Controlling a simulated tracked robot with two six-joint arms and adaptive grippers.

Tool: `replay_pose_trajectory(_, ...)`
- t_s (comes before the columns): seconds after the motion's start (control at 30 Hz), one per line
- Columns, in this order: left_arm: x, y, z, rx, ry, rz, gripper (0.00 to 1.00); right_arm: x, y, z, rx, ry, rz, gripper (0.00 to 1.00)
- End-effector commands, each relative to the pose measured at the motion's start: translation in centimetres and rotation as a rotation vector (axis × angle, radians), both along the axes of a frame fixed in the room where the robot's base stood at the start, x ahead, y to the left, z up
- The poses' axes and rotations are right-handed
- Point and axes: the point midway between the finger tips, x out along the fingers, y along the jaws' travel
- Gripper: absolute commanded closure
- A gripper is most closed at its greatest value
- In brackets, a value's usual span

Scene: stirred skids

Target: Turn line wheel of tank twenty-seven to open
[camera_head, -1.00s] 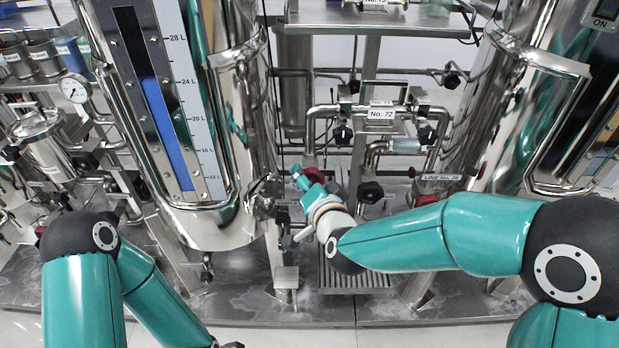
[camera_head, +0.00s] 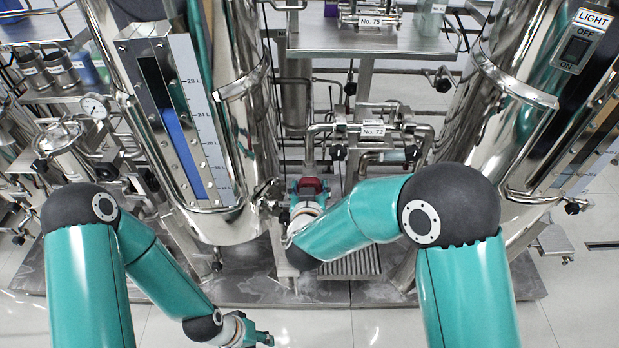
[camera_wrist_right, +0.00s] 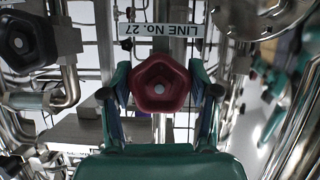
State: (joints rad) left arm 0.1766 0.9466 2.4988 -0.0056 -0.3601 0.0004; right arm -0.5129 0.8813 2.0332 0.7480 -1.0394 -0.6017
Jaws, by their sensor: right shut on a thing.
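My right gripper (camera_wrist_right: 160,90) is shut on the wheel, one finger on each side. In the head view the red wheel (camera_head: 310,186) shows beyond my right gripper (camera_head: 307,190), by the lower right side of the steel tank (camera_head: 240,150). My left gripper (camera_head: 262,338) is low in the head view, away from the wheel; its finger opening is unclear.
A black knob (camera_wrist_right: 24,42) is left of the wheel in the wrist view, with pipes around. A pipe rack labelled No. 72 (camera_head: 373,131) stands behind. Another steel tank (camera_head: 500,100) is at the right. Open floor lies in front.

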Motion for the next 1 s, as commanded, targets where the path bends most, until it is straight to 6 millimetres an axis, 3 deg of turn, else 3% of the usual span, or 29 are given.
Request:
replay_pose_trajectory(0.1,0.0,0.0,1.8,0.0,0.0,0.0,0.6,-0.1,0.0,0.2,-0.113,0.005,0.0,0.74)
replay_pose_trajectory(0.4,0.0,0.0,3.8,0.0,0.0,0.0,0.6,-0.1,-0.1,0.0,-0.353,0.005,0.0,0.74)
replay_pose_trajectory(1.0,0.0,0.0,4.7,0.0,0.0,0.0,0.6,0.0,-0.1,-0.2,-0.515,0.004,0.004,0.74)
